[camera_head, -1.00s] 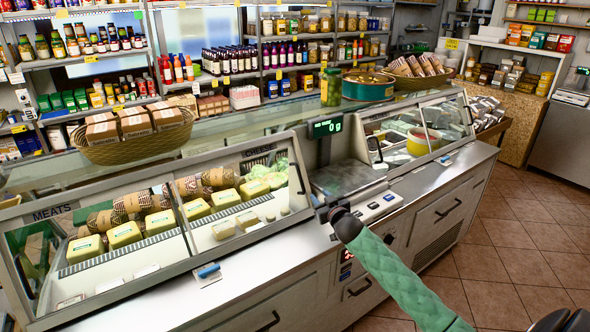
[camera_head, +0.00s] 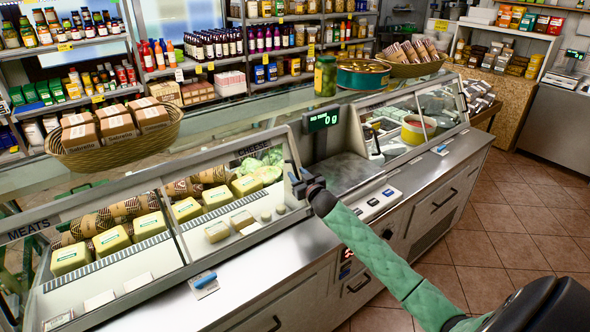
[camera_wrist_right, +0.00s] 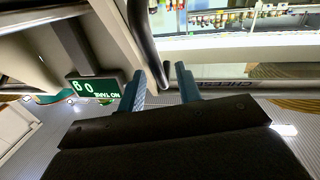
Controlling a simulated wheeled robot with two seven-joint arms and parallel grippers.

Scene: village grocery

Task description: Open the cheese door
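The cheese door (camera_head: 222,212) is a sloping glass panel in the counter case, with a CHEESE label (camera_head: 255,150) on its upper frame. It looks closed. The label also shows in the wrist view (camera_wrist_right: 222,84). My right gripper (camera_head: 298,182) is at the door's right edge, beside the scale display. In the wrist view, my right gripper (camera_wrist_right: 163,82) has its two blue-grey fingers apart. The end of a dark bar (camera_wrist_right: 148,45) shows between the fingertips; I cannot tell if they touch it. My left gripper is out of view.
A lit scale display (camera_head: 321,121) stands close to the right gripper. The meats door (camera_head: 105,265) is to the left, and a blue handle (camera_head: 205,279) lies on the counter front. A basket of packets (camera_head: 115,150) sits on top. The tiled floor at right is clear.

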